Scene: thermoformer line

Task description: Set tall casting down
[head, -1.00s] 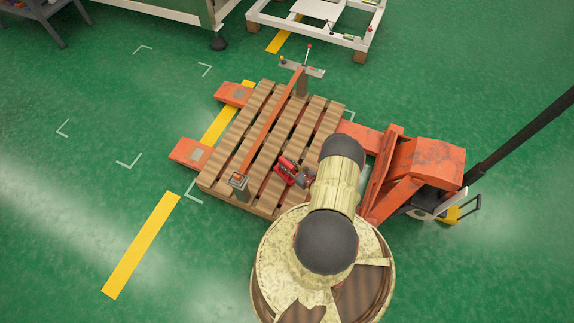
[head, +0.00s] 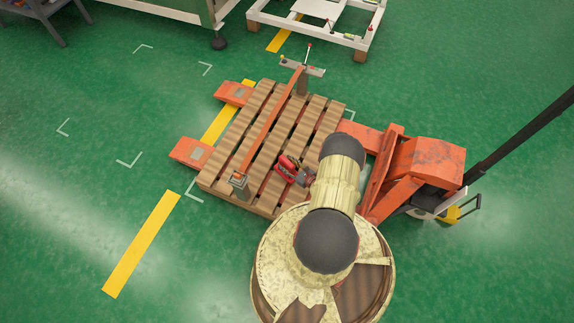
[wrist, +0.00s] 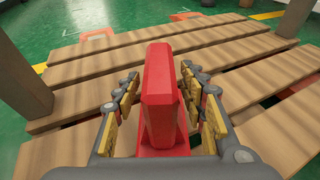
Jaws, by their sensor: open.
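The tall casting is a red upright block with a wider base. In the wrist view the casting (wrist: 160,90) stands between my gripper's fingers, over the pallet slats. In the head view the casting (head: 287,163) shows as a small red shape near the middle of the wooden pallet (head: 215,181). My gripper (wrist: 161,98) is open, with its padded fingers on both sides of the casting and visible gaps beside it. In the head view my arm hides much of the gripper. The casting's contact with the slats is partly hidden.
An orange bar (head: 270,122) on posts crosses over the pallet, left of the casting. An orange pallet jack (head: 425,160) holds the pallet, its fork tips (head: 190,152) sticking out at left. A white frame (head: 330,38) stands behind.

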